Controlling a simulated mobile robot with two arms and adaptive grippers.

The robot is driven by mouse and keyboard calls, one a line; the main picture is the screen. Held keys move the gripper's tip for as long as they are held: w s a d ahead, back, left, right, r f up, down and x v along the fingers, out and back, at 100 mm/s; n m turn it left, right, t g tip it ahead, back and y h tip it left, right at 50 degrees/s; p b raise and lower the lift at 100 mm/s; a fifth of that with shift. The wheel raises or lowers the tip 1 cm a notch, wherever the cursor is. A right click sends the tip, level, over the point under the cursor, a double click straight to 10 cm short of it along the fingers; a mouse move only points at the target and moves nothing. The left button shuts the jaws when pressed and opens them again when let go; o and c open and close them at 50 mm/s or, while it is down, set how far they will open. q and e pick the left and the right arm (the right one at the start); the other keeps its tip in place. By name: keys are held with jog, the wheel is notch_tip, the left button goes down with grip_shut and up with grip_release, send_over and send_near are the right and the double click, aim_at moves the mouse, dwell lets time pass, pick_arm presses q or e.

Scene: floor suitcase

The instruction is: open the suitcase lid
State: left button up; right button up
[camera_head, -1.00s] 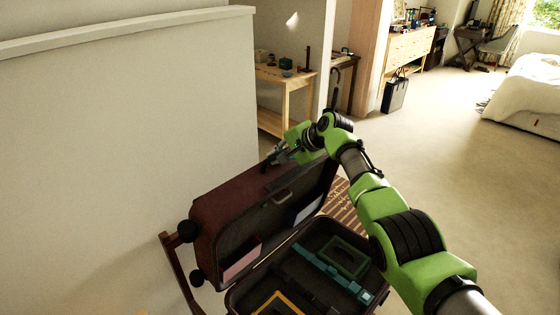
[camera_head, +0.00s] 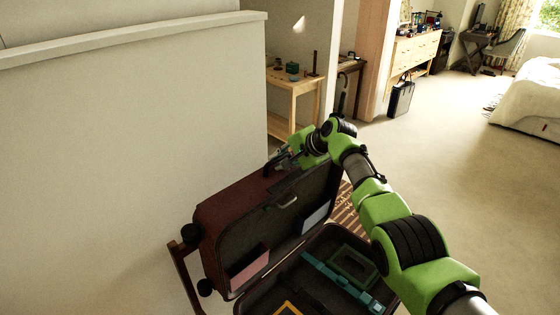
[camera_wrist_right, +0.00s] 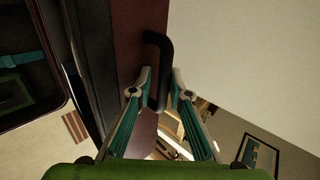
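The dark red suitcase stands with its lid (camera_head: 250,192) raised steeply, its dark lining facing the head camera. The open lower shell (camera_head: 250,303) is at the bottom of the head view, partly cut off. My right gripper (camera_head: 281,156) is at the lid's upper outer edge. In the right wrist view its fingers (camera_wrist_right: 162,82) are close on both sides of the black handle (camera_wrist_right: 158,47) and look shut on it. The handle stands out from the red lid face. My left gripper is not in view.
A pink item (camera_head: 249,268) and a pale item (camera_head: 314,219) sit in the lid lining. A teal bar (camera_head: 340,283) lies in the shell. A pale wall (camera_head: 120,150) stands behind the lid; open carpet (camera_head: 455,180) lies right.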

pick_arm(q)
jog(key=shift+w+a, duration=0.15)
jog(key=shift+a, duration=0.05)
pick_arm(e)
jog(key=v, duration=1.2)
